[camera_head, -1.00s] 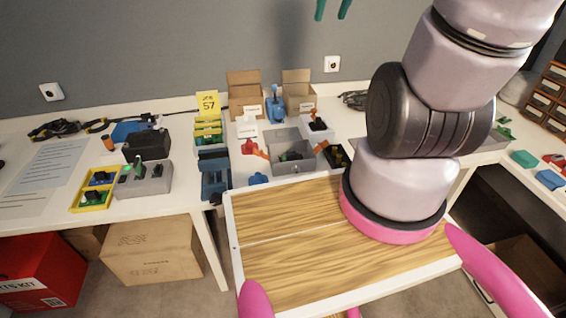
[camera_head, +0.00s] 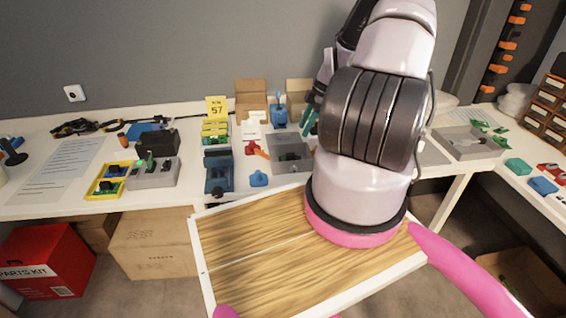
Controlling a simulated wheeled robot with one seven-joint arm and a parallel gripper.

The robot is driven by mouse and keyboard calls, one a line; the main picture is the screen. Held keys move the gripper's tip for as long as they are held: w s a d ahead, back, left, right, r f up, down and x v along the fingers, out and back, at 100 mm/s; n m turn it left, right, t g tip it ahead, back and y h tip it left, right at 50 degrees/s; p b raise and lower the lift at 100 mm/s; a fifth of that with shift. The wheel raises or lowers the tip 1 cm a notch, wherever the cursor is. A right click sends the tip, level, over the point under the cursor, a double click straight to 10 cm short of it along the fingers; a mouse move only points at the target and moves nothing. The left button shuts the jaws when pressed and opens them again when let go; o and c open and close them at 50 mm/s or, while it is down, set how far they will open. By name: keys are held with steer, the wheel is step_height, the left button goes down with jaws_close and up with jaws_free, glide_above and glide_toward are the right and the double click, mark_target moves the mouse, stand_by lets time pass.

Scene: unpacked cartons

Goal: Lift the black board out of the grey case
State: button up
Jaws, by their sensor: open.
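An open grey case (camera_head: 276,141) sits in the middle of the table. A dark piece, likely the black board (camera_head: 290,156), lies low inside it; its outline is too small to make out well. My gripper (camera_head: 309,124), with teal fingers, is open above the right rear side of the case, and nothing shows between the fingers. My arm hides the area to the right of the case. I cannot tell the exact height of the fingers over the case.
A blue part (camera_head: 259,179) and a red part (camera_head: 250,148) lie beside the case. A blue-grey holder (camera_head: 219,172) stands to its left, small cartons (camera_head: 251,93) behind. Another grey box (camera_head: 153,173) is further left. A grey tray (camera_head: 468,143) with green pieces is at right.

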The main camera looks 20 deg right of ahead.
glide_above(291, 154)
steer(key=d, duration=0.2)
steer(key=f, duration=0.5)
steer(key=shift+s+d+f, duration=0.2)
steer(key=shift+s, duration=0.2)
steer(key=x, duration=0.5)
steer(key=shift+w+f, duration=0.1)
steer(key=shift+f, duration=0.3)
jaws_close()
